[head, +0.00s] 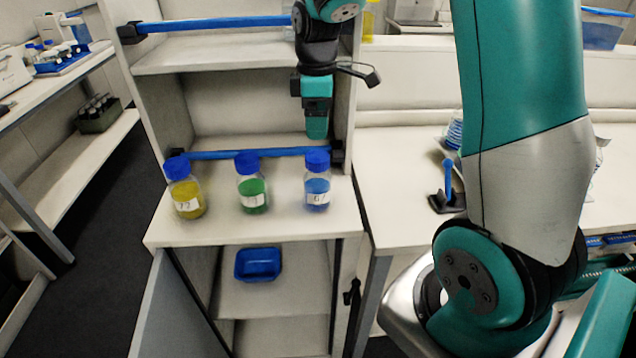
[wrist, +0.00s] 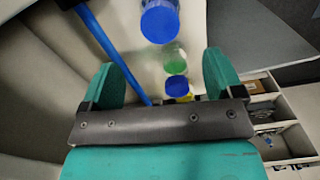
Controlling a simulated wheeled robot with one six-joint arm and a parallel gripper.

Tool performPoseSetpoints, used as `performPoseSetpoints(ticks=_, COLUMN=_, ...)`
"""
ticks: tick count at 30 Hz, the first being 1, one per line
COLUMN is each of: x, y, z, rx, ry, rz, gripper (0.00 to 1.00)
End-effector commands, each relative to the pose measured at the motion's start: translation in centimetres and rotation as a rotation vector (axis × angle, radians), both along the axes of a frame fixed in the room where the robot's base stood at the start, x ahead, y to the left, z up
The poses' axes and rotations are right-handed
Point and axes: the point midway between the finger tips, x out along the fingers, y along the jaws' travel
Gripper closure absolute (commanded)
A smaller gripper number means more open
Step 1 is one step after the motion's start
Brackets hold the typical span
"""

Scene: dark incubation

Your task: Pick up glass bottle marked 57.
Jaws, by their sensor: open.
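Three glass bottles with blue caps stand upright in a row on the white counter. The left bottle (head: 187,194) holds yellow liquid, and its label seems to end in 7. The middle bottle (head: 252,188) holds green liquid; its label is too small to read. The right bottle (head: 317,190) holds blue liquid, and its label starts with what looks like a 6 or 5. My gripper (head: 317,134) is open and empty, pointing down above and behind the right bottle. In the wrist view, the blue bottle's cap (wrist: 160,24) is nearest, with the green bottle (wrist: 174,54) beyond it.
A blue rail (head: 215,154) runs just behind the bottles, and another blue rail (head: 220,24) crosses higher up. White shelves rise behind. A blue tray (head: 258,264) sits on a shelf below the counter. A black holder (head: 447,200) stands on the bench to the right.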

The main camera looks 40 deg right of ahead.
Motion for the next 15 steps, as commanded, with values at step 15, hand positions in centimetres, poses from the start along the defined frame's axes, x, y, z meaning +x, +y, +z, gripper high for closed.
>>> performPoseSetpoints(ticks=15, x=0.0, y=0.0, z=-7.1, rx=0.001, ry=0.002, rz=-0.002, gripper=0.14)
